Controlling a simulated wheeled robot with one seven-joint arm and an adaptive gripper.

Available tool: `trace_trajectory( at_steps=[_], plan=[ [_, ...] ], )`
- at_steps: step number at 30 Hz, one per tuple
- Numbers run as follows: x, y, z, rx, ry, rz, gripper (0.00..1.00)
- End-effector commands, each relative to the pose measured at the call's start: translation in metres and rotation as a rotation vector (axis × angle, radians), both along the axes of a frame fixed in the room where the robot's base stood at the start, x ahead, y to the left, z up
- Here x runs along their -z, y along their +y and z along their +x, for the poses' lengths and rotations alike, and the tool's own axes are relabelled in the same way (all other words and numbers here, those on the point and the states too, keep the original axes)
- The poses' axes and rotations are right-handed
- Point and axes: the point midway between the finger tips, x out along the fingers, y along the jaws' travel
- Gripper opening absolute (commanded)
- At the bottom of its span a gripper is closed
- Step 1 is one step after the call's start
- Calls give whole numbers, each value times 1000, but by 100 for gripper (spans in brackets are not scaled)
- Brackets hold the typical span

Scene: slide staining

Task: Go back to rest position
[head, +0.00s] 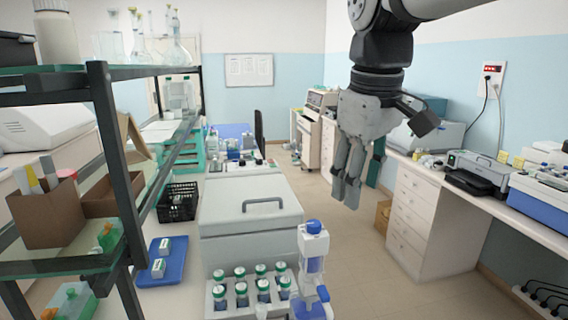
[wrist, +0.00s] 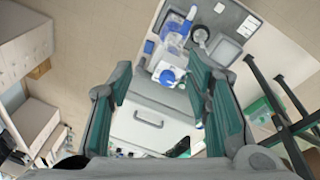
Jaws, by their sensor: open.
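My gripper (head: 347,190) hangs from the arm at the upper right of the head view, fingers pointing down, in the air over the floor. In the wrist view my gripper (wrist: 165,90) shows its two green-lined fingers apart with nothing between them. Below and to its left in the head view is a grey-white station with a lidded box (head: 250,205). A blue-capped dispenser (head: 313,250) stands at the station's front right. Beside it is a rack of green-capped bottles (head: 250,290). The gripper touches none of them.
A dark-framed glass shelf (head: 110,150) with flasks on top stands at the left. A blue tray (head: 163,262) lies beside it. A white drawer cabinet (head: 425,220) and bench with instruments line the right wall. The floor (head: 345,255) between station and cabinet is clear.

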Motion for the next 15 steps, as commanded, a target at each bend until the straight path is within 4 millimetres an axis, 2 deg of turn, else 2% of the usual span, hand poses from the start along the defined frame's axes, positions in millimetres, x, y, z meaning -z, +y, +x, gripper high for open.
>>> trace_trajectory(
  at_steps=[1, 5, 9, 15],
  plan=[
    [5, -9, -15, 54, -30, 9, 45],
    [21, -30, -50, 201, -105, 48, 45],
    [48, -49, -86, 355, -181, 107, 45],
    [86, -65, -124, 524, -264, 190, 45]
  ],
)
